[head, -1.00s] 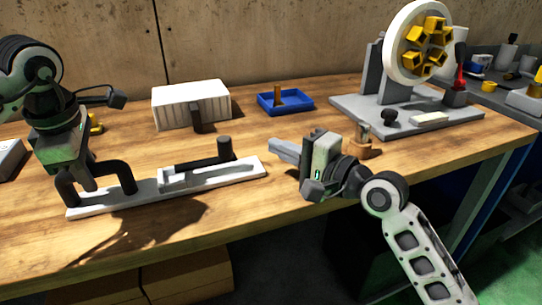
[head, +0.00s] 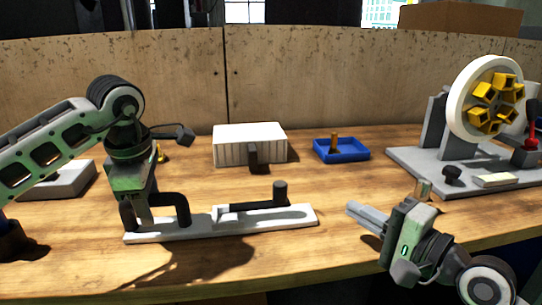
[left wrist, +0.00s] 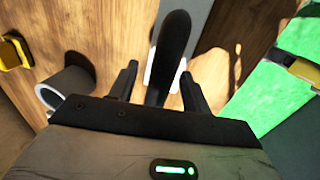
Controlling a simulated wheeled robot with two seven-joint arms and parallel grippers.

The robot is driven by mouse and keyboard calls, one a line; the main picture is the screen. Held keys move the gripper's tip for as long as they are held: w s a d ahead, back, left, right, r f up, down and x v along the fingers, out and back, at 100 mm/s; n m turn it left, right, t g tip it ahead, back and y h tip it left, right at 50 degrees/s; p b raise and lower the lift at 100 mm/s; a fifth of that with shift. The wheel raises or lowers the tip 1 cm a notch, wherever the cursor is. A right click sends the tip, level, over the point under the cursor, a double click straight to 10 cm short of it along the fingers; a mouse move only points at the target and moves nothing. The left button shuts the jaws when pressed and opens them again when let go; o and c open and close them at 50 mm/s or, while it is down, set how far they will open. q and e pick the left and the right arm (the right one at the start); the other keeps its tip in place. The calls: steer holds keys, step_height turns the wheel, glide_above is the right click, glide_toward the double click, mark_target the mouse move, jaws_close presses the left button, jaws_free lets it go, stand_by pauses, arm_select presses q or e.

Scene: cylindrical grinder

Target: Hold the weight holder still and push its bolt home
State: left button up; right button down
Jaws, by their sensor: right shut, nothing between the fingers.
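The weight holder is a long white plate (head: 250,228) lying on the table, with a black arched handle (head: 182,205) at its left end. It carries a black bolt (head: 250,206) lying lengthwise with an upright knob (head: 280,193) near the right end. My left gripper (head: 145,222) points down at the handle. In the left wrist view the black handle (left wrist: 172,55) stands between the fingers (left wrist: 157,82), with gaps visible, so the gripper looks open. My right gripper (head: 352,208) is shut and empty, its tips pointing left, a little right of the plate's end, apart from the knob.
A white ribbed box (head: 250,138) and a blue tray (head: 352,154) stand behind the holder. A grey-based machine with a white wheel (head: 462,105) is at the right. A grey block (head: 65,180) lies at the left. The table front is clear.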

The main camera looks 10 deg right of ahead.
arm_select(q)
step_height(320, 180, up, 12)
steer(key=s, duration=0.2)
steer(key=shift+s, duration=0.15)
steer(key=shift+f, duration=0.1)
stand_by(0.4)
